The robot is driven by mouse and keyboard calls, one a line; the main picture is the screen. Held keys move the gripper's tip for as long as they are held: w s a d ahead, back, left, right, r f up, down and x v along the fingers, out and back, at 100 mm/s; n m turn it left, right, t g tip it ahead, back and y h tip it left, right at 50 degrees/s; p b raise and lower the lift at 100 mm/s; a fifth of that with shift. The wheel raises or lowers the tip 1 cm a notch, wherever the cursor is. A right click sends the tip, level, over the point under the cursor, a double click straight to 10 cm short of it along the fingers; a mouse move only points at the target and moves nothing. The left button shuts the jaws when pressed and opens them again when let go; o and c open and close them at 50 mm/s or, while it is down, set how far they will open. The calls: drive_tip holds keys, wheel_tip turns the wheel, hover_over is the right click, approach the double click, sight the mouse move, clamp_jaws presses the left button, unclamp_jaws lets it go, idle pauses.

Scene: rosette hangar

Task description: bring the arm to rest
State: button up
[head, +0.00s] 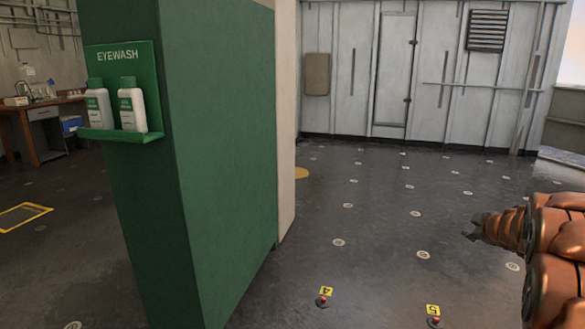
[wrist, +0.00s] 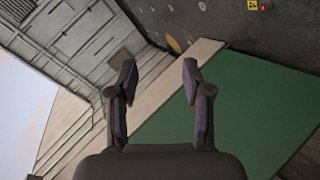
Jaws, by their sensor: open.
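My gripper (wrist: 158,78) is open in the wrist view, with its two dark fingers apart and nothing between them. Beyond the fingers, that view shows the room tilted, with the pale wall edge and the green panel. In the head view, my orange-brown arm reaches in from the right edge. A dark end, seemingly part of my gripper (head: 474,228), shows there at its left tip, above open floor. The fingers are too small to make out in the head view. Nothing touches the gripper in either view.
A green partition (head: 225,150) stands at left centre, with an eyewash shelf (head: 120,133) holding two bottles. A bench (head: 45,125) is at far left. The dark floor (head: 390,200) toward the panelled back wall (head: 345,70) is clear.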

drive_tip(key=s+a+r+m+g+h+p, duration=0.2)
drive_tip(key=s+a+r+m+p, duration=0.15)
drive_tip(key=s+r, duration=0.3)
drive_tip(key=s+a+r+m+g+h+p, duration=0.2)
drive_tip(key=s+a+r+m+p, duration=0.1)
drive_tip(key=s+r+p, duration=0.3)
drive_tip(key=s+a+m+g+y+p, duration=0.1)
drive_tip(key=s+a+g+y+p, duration=0.2)
drive_tip(key=s+a, duration=1.1)
drive_tip(key=s+a+m+g+y+p, duration=0.1)
drive_tip(key=s+a+g+y+p, duration=0.3)
drive_tip(key=s+a, duration=1.1)
drive_tip(key=s+g+p, duration=0.2)
drive_tip(key=s+p, duration=0.1)
drive_tip(key=s, duration=0.3)
drive_tip(key=shift+s+a+r+g, duration=0.15)
drive_tip(key=shift+a+r+g, duration=0.05)
drive_tip(key=shift+g, duration=0.2)
drive_tip(key=shift+c, duration=0.7)
drive_tip(key=shift+a, duration=0.1)
